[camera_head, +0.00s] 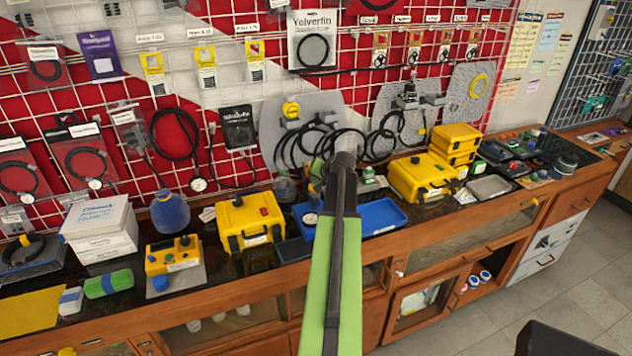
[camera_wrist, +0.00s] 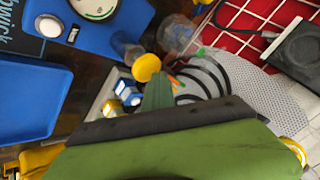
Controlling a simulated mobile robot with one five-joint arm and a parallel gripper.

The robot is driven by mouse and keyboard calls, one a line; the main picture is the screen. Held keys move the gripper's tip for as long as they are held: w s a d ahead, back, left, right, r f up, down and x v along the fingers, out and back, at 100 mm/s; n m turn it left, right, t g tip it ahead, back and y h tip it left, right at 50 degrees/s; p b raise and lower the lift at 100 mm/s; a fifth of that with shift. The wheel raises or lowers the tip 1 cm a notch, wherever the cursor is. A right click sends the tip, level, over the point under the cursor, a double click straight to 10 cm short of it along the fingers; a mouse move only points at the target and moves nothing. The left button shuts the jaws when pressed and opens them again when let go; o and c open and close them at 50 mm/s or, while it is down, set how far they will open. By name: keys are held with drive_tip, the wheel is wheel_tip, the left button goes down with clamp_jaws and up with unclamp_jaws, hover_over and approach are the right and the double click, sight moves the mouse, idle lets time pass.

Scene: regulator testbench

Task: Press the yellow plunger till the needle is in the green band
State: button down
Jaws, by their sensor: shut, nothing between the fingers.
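In the wrist view, a round yellow cap (camera_wrist: 146,68), which looks like the plunger, sits at the end of a clear cylinder (camera_wrist: 128,47). My gripper (camera_wrist: 158,88) is shut and empty, its tip just below the yellow cap in the picture. I cannot tell whether they touch. A round white-faced gauge (camera_wrist: 93,8) on a blue base is cut by the top edge; its needle and green band cannot be read. In the head view, my gripper (camera_head: 345,158) is over the bench, and the small gauge (camera_head: 310,218) shows left of my arm. My arm hides the plunger there.
A blue tray (camera_head: 382,216) lies right of my arm. Yellow cases stand on both sides, one at left (camera_head: 250,222) and one at right (camera_head: 420,178). Black hoses (camera_head: 300,148) hang on the grid wall close behind my gripper.

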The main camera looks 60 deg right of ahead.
drive_tip(key=shift+f, duration=0.3)
idle(0.5)
drive_tip(key=shift+r+p, duration=1.75)
drive_tip(key=shift+r, duration=0.2)
wheel_tip(320, 180, up, 5)
drive_tip(key=p, duration=0.5)
